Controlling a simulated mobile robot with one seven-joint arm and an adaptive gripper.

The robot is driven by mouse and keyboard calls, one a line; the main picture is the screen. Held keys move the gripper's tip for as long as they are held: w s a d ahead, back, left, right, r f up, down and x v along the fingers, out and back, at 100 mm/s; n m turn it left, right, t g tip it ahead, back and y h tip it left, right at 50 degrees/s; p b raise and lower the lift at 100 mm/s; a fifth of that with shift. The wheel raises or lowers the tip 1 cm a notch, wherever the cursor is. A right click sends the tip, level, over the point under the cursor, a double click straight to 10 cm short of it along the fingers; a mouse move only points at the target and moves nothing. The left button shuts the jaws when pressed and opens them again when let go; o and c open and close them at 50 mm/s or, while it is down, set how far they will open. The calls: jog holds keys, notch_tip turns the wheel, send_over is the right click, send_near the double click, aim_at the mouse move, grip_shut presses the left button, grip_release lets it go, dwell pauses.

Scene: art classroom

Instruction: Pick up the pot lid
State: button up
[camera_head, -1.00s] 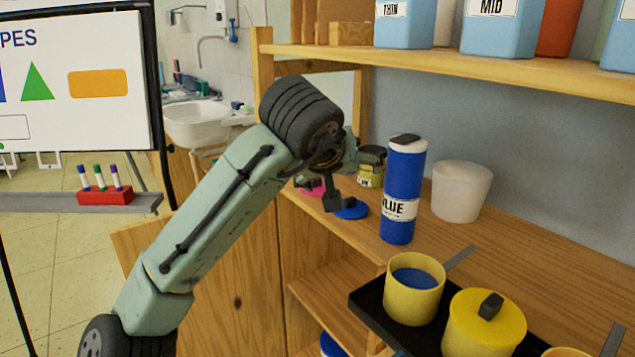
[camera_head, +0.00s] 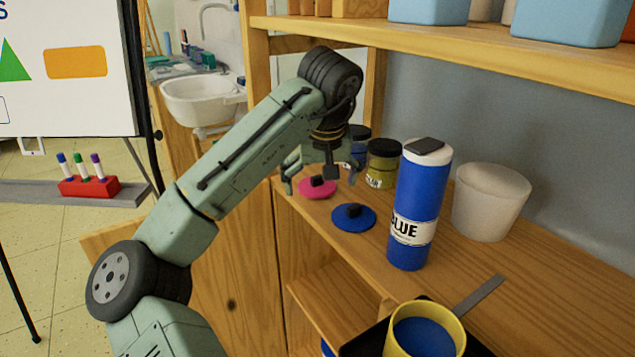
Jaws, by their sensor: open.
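Two round pot lids with dark knobs lie on the wooden shelf: a pink lid (camera_head: 318,190) and a blue lid (camera_head: 354,220) nearer to me. My gripper (camera_head: 318,183) points down with its fingers spread and empty, close above or around the pink lid. I cannot tell whether the fingers touch it. A yellow pot (camera_head: 425,335) with blue contents and no lid stands on a black tray (camera_head: 370,340) at the bottom edge.
Small jars (camera_head: 382,163) stand behind the lids. An upper shelf (camera_head: 450,50) overhangs the back.

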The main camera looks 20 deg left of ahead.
aim_at(317, 177)
jog(key=w, duration=0.1)
jog(key=w+a, duration=0.1)
jog(key=w, duration=0.1)
jog(key=w+a+p, duration=0.1)
jog(key=shift+w+a+r, duration=0.1)
jog(key=shift+w+r, duration=0.05)
jog(key=shift+w, duration=0.1)
jog(key=x, duration=0.2)
jog(key=shift+w+a+f, duration=0.1)
jog(key=shift+w+f, duration=0.05)
jog(key=shift+f, duration=0.1)
jog(key=shift+w+f, duration=0.15)
jog(key=shift+f, duration=0.2)
jog(key=c, duration=0.9)
